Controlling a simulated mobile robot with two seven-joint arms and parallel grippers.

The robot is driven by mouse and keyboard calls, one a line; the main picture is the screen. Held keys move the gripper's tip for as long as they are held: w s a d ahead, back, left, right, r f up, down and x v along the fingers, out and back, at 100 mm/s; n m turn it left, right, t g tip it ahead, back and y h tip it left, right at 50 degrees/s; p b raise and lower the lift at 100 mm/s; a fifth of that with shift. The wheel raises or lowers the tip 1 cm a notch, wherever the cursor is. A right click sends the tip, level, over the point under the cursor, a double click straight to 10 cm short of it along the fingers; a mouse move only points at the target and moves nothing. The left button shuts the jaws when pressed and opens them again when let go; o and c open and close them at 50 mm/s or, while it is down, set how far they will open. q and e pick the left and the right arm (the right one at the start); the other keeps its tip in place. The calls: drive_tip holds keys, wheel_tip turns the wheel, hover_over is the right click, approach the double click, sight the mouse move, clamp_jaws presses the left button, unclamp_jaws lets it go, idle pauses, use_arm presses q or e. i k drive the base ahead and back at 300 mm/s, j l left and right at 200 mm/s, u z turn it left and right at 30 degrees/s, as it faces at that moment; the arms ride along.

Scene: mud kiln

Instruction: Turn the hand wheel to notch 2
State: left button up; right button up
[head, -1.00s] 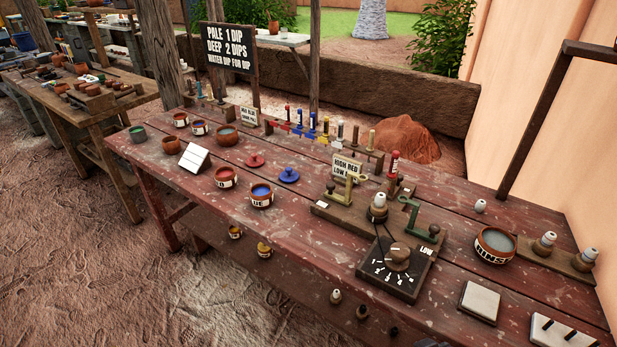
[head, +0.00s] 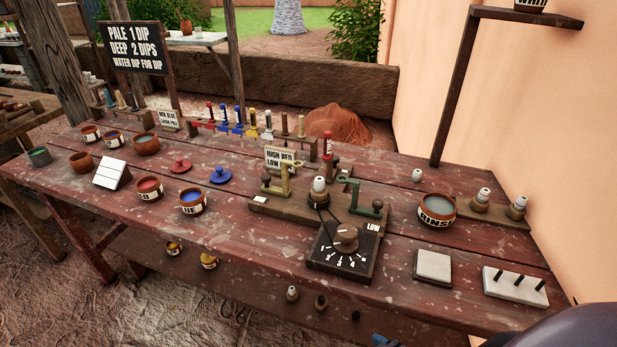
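The hand wheel (head: 345,236) is a small brown round knob on a dark dial board (head: 368,268) on the red table. White numbers run along the board's near side, and "LOW" is written at its upper right corner. Thin dark lines run between the wheel and the pale-topped peg behind it. I cannot make out which notch the wheel is set to.
A rinse bowl (head: 437,210) and a pale square tile (head: 433,266) stand right of the board. Dye bowls (head: 192,202) sit to the left. A dark rounded shape (head: 565,330) fills the lower right corner.

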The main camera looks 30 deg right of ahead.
sight(346, 242)
drive_tip(key=z, duration=1.1)
drive_tip(key=i+j+u, duration=0.1)
drive_tip(key=j+u, duration=0.15)
drive_tip(key=j, duration=0.15)
drive_tip(key=i+j+u, duration=0.1)
drive_tip(key=j+u, duration=0.15)
drive_tip(key=j, duration=0.2)
